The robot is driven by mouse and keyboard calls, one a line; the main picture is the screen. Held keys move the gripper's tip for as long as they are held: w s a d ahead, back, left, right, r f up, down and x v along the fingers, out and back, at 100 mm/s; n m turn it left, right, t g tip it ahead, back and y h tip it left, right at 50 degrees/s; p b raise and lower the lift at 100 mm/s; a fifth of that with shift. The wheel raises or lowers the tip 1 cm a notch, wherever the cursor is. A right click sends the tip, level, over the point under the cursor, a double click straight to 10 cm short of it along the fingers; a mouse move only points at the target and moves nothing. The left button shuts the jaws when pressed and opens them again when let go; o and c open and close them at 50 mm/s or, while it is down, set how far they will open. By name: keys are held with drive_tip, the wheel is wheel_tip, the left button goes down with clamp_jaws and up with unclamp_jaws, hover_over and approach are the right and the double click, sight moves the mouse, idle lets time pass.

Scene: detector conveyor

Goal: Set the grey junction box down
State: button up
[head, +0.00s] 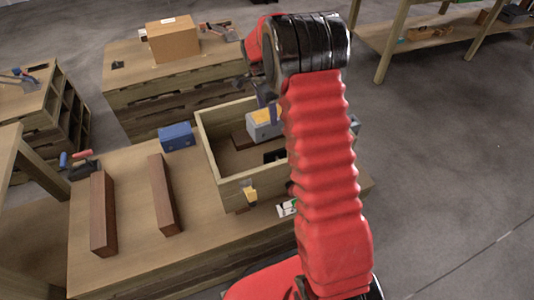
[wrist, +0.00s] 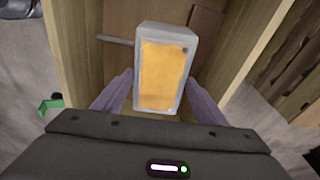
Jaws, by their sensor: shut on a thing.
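The grey junction box (head: 262,127) has an orange-yellow face. In the wrist view, the junction box (wrist: 166,72) sits between the two purple fingers of my gripper (wrist: 160,98), which is shut on it. In the head view it shows within the outline of the open wooden crate (head: 247,183); my arm hides its right side. The crate's plank walls also flank it in the wrist view (wrist: 258,52). Whether the box touches the crate floor cannot be told.
A brown block (head: 242,140) and a black item (head: 274,155) lie in the crate. A blue box (head: 177,137) and two brown bars (head: 104,212) (head: 165,195) stand left of it on the bench. A yellow item (head: 251,195) is at its front. A cardboard box (head: 173,40) stands behind.

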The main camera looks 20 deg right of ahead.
sight(269, 132)
drive_tip(key=shift+w+d+f+m, duration=0.15)
drive_tip(key=shift+d+f+m, duration=0.2)
drive_tip(key=shift+d+m, duration=0.15)
drive_tip(key=shift+a, duration=0.1)
drive_tip(key=shift+f, duration=3.1)
drive_tip(key=shift+f, duration=1.9)
drive_tip(key=shift+f, duration=0.6)
drive_tip(key=o, duration=2.1)
